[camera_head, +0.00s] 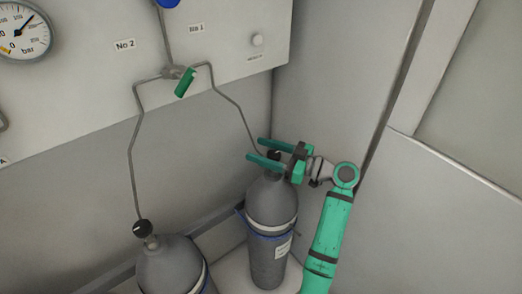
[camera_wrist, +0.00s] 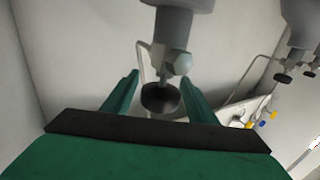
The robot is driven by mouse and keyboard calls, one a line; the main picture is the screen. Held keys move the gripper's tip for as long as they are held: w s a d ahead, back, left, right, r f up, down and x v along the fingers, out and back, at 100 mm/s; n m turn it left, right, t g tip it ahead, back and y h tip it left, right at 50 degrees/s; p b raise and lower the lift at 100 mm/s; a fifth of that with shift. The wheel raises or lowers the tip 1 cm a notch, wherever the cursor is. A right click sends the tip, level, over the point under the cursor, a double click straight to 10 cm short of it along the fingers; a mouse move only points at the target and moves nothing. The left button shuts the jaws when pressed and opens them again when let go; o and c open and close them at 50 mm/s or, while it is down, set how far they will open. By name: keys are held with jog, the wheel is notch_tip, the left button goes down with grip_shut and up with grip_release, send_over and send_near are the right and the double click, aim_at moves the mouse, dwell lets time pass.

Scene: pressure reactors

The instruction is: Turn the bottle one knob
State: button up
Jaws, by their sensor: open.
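The right grey gas bottle (camera_head: 272,215) stands upright in the corner, with a small black knob (camera_head: 273,155) at its top. My gripper (camera_head: 256,148) is at that knob, its two green fingers reaching left on either side of it. In the wrist view the black knob (camera_wrist: 160,98) sits between the open fingers (camera_wrist: 160,80), with a visible gap on both sides. The bottle's valve body (camera_wrist: 172,45) shows above it there.
Another grey bottle (camera_head: 172,267) with a black knob (camera_head: 143,228) stands at the lower left. Thin metal pipes (camera_head: 131,150) run from the bottles to a green-handled valve (camera_head: 185,82) on the wall panel (camera_head: 90,90). A pressure gauge (camera_head: 22,32) is at the upper left. Walls are close behind the right bottle.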

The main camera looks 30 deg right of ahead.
jog(key=v, duration=1.1)
jog(key=shift+w, duration=0.1)
